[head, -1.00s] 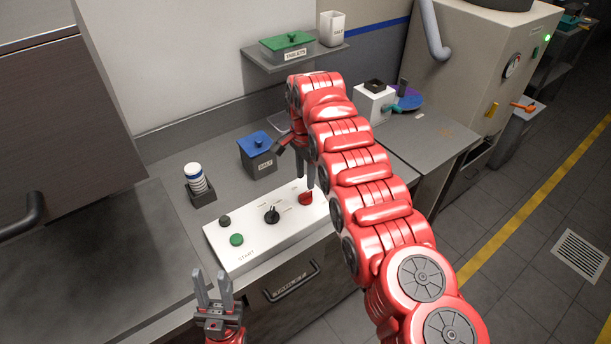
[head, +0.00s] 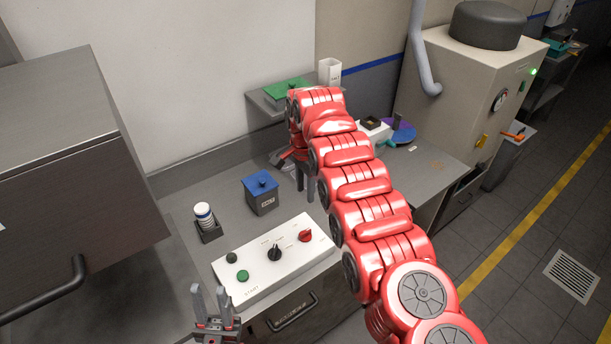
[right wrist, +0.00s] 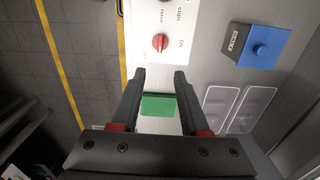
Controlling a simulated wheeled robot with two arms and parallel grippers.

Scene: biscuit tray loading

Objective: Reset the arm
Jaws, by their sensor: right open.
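My right gripper (head: 305,195) hangs with its fingers down over the counter, behind the control panel (head: 240,292) and to the right of the blue-lidded box. It is partly hidden by my red right arm. In the right wrist view the right gripper (right wrist: 160,76) is open, with nothing held between its fingers. The panel's red knob (head: 305,236) is clear of the gripper; it also shows in the right wrist view (right wrist: 159,42). My left gripper (head: 209,295) is open and empty, fingers up, in front of the panel's left end.
A blue-lidded box (head: 262,202) and a round container in a holder (head: 207,230) stand behind the panel. A shelf (head: 262,103) holds a green-lidded box (head: 285,88) and a white container (head: 329,73). A large beige machine (head: 455,85) stands at right.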

